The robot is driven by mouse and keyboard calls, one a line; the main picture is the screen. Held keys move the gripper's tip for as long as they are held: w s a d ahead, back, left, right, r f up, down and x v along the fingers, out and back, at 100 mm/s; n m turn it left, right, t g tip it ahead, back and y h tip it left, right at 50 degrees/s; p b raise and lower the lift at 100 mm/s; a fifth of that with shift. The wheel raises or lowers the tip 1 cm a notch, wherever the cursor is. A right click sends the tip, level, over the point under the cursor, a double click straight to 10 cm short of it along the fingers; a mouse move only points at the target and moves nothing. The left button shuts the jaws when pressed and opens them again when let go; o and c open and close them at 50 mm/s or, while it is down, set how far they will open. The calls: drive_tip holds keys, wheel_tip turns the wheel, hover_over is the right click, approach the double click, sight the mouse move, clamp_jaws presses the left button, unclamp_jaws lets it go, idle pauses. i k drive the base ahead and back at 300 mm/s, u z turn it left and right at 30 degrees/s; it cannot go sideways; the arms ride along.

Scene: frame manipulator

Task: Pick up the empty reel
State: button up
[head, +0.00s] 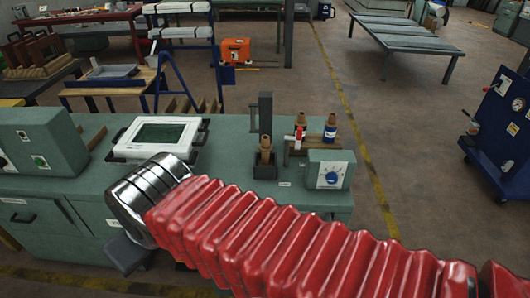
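A bare brown reel (265,151) stands upright in a small dark holder (265,168) on the green machine top; it looks empty of thread. Another brown reel (301,119) stands on a small wooden shelf to the right, partly behind a red and white piece. A third reel (330,132) there carries blue and white thread. I cannot tell for certain which is the empty one. My arm, in red bellows, crosses the foreground to a silver wrist at the left. A dark grey block (127,254) below the wrist may be my gripper; its fingers do not show.
A white-framed screen unit (158,137) stands left of the reels. A dark upright post (265,115) rises behind the bare reel. A green box with a blue dial (330,170) stands to the right. A blue cabinet (500,125) is far right, with open floor between.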

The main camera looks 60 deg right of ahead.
sight(265, 147)
drive_tip(key=u, duration=0.05)
drive_tip(key=i, duration=1)
drive_tip(key=z, duration=0.05)
